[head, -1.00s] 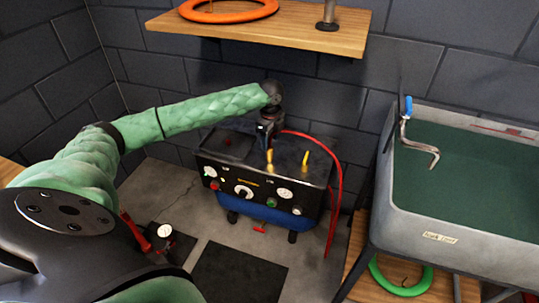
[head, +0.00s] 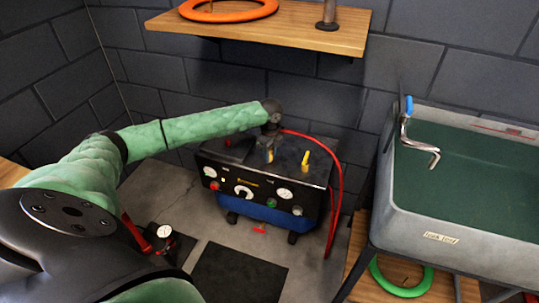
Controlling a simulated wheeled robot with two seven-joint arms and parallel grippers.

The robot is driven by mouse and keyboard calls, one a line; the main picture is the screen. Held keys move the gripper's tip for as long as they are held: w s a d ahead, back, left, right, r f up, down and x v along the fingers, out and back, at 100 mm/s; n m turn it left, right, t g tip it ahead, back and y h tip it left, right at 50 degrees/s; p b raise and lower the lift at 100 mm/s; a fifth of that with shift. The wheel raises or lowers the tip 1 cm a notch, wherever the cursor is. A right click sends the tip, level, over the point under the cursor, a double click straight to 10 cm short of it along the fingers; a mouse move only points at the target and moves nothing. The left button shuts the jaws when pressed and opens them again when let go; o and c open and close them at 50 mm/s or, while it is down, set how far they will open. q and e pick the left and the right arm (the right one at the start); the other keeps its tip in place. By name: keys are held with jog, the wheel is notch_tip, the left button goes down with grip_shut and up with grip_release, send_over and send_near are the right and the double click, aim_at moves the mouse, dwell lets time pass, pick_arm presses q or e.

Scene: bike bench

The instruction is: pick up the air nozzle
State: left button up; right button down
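A black and blue air compressor (head: 240,176) stands on the floor against the back wall, with gauges and knobs on its front. A yellow upright piece (head: 305,158), which looks like a nozzle, stands on its top to the right. Another yellow piece (head: 270,154) shows partly at my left gripper (head: 269,150). I cannot tell which one is the air nozzle. My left gripper points down, low over the compressor's top, at the left yellow piece and mostly covering it. Its fingers are dark and small, so I cannot tell whether they are closed on it. My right gripper is out of view.
A red hose (head: 341,190) curves from behind the gripper down the compressor's right side. A wooden shelf (head: 270,32) with an orange ring hangs above. A grey sink (head: 440,238) stands right. A pump with a gauge (head: 164,234) stands on the floor left of a dark mat (head: 240,275).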

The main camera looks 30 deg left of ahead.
pick_arm(q)
grip_shut()
jog(key=shift+r, duration=0.1)
jog(key=shift+r, duration=0.25)
jog(key=r, duration=0.4)
jog(key=shift+d, duration=0.2)
jog(key=s+d+r, duration=0.2)
jog(key=d+r, duration=0.4)
jog(key=d, duration=0.5)
jog(key=shift+s+r+p, duration=0.2)
jog(key=shift+s+p, duration=0.15)
jog(key=shift+p, duration=0.1)
